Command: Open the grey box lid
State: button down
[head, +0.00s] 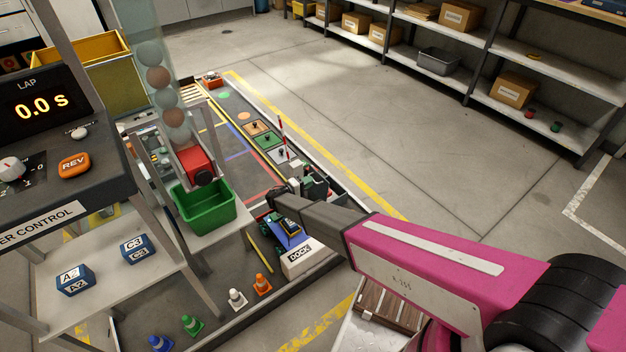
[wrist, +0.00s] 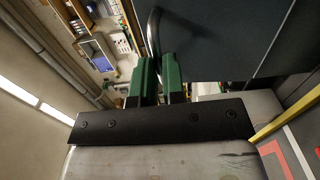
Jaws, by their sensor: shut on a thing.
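My gripper (wrist: 156,82) has two green fingers, closed on a thin curved metal handle (wrist: 153,35) in the wrist view. The handle runs up from between the fingertips along the left edge of a large dark grey panel (wrist: 220,35). That panel looks like the box lid, but its outline runs out of the picture and I cannot tell how far it is open. In the head view my arm reaches in from the right, and its dark end is near the blue vehicle by the DOCK block.
A green bin (head: 205,208) stands left of my arm's end, under a red block (head: 195,163). A white DOCK block (head: 298,258) and a blue vehicle (head: 288,234) sit close below it. Small cones (head: 237,298) line the front edge. The floor (head: 400,130) behind is clear.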

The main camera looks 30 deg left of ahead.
jog(key=shift+s+a+f, duration=0.4)
jog(key=shift+s+f, duration=0.3)
jog(key=shift+s, duration=0.05)
jog(key=shift+s+a+f, duration=0.35)
jog(key=shift+s+f, duration=0.35)
jog(key=shift+s, duration=0.05)
jog(key=shift+f, duration=0.15)
jog(key=c, duration=1.2)
grip_release()
jog(key=shift+w, duration=0.1)
jog(key=shift+s+r, duration=0.2)
jog(key=shift+r, duration=0.2)
jog(key=v, duration=0.7)
jog(key=shift+s+a, duration=0.15)
jog(key=shift+s, duration=0.05)
